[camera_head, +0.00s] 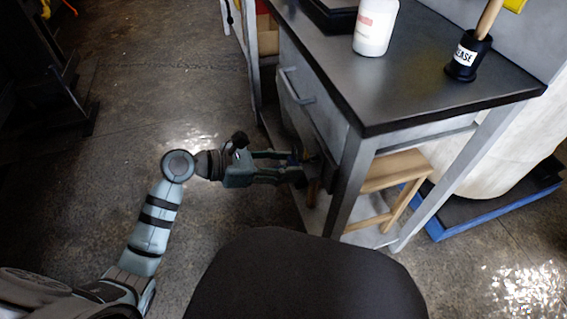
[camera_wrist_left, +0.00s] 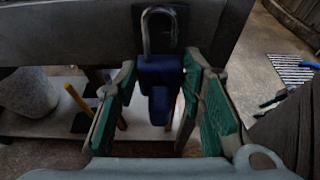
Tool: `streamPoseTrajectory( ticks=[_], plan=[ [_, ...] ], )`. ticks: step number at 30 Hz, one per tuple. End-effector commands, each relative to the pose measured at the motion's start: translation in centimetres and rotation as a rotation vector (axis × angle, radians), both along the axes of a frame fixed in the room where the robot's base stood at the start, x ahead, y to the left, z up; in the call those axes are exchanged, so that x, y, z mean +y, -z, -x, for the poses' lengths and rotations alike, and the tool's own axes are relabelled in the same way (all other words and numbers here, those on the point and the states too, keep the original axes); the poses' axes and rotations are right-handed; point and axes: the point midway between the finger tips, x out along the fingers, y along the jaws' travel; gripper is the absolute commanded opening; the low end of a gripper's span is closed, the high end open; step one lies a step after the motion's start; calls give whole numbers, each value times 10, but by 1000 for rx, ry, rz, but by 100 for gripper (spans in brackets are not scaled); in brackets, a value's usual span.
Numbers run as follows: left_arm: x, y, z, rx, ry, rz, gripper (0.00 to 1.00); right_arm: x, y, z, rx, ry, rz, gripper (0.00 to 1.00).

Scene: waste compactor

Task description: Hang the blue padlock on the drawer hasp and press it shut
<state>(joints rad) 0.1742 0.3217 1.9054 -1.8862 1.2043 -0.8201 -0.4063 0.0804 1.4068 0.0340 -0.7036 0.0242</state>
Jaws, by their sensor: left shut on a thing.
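My left gripper (camera_head: 304,166) reaches in from the left to the front of the workbench drawer (camera_head: 312,106). In the left wrist view, my left gripper (camera_wrist_left: 160,76) is shut on the blue padlock (camera_wrist_left: 158,70), with a green-padded finger on each side. The padlock is upright, its grey U-shaped shackle pointing up. The shackle lies before a dark plate (camera_wrist_left: 179,38) on the grey drawer front, apparently the hasp. I cannot tell whether the shackle passes through it or is locked. In the head view the gripper mostly hides the padlock. My right gripper is out of view.
The dark bench top (camera_head: 430,72) holds a white bottle (camera_head: 374,28) and a black grease pot (camera_head: 467,58). A wooden stool (camera_head: 398,168) stands under the bench, whose grey leg (camera_head: 346,190) is close to my gripper. The concrete floor (camera_head: 190,80) at left is clear.

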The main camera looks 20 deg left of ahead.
Motion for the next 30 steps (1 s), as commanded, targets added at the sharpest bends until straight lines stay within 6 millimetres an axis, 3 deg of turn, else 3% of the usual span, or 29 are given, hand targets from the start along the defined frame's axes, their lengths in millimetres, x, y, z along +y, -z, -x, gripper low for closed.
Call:
streamPoseTrajectory(
  ticks=[30],
  plan=[
    [-17, 0, -11, -1, 0, 2, 10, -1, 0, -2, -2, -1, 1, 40]
  ],
)
